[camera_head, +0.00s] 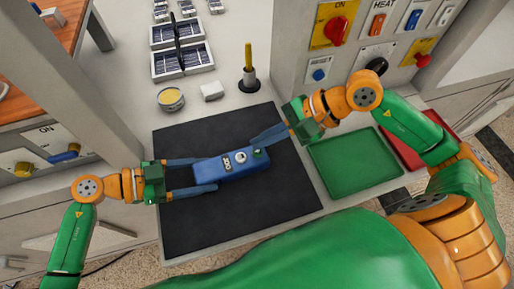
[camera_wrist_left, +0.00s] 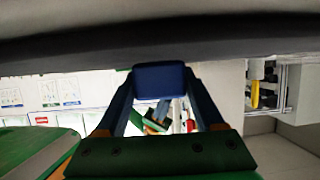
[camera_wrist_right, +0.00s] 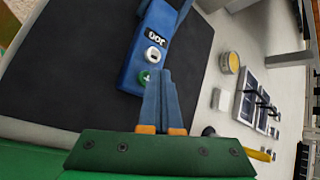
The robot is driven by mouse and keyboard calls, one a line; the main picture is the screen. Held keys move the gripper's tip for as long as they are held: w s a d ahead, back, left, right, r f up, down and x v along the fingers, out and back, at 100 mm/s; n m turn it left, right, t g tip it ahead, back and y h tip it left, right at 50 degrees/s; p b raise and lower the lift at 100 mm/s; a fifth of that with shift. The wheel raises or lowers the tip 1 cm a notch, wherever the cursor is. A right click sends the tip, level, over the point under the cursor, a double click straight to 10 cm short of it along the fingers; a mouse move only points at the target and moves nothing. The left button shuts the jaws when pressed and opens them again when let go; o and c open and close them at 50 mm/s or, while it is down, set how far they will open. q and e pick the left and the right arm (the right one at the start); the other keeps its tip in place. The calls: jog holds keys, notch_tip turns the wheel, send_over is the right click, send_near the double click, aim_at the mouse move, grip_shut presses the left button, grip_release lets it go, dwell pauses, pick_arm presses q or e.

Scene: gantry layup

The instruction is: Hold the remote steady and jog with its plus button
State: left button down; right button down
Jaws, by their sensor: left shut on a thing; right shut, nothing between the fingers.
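The blue remote (camera_head: 231,167) lies over the black mat (camera_head: 190,226) in the head view, with a JOG label, a white round button (camera_head: 240,157) and a green button (camera_head: 257,153) at its right end. My left gripper (camera_head: 205,176) is shut on the remote's left end, which also shows between its fingers in the left wrist view (camera_wrist_left: 158,80). My right gripper (camera_head: 256,143) is shut and empty, its fingertips at the green plus button (camera_wrist_right: 145,77) in the right wrist view. I cannot tell whether they press it.
A green tray (camera_head: 355,183) and a red tray (camera_head: 388,150) lie to the right. Behind the mat are a yellow-topped tin (camera_head: 171,98), a white block (camera_head: 212,91) and a yellow-handled tool (camera_head: 248,65) in a dark holder. A panel with switches (camera_head: 335,27) stands at the back right.

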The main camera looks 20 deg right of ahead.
jog(key=shift+f, duration=0.35)
jog(key=shift+f, duration=0.5)
dwell(0.7)
jog(key=shift+r, duration=0.9)
notch_tip(320, 180, up, 5)
jog(key=shift+r, duration=0.1)
dwell(0.7)
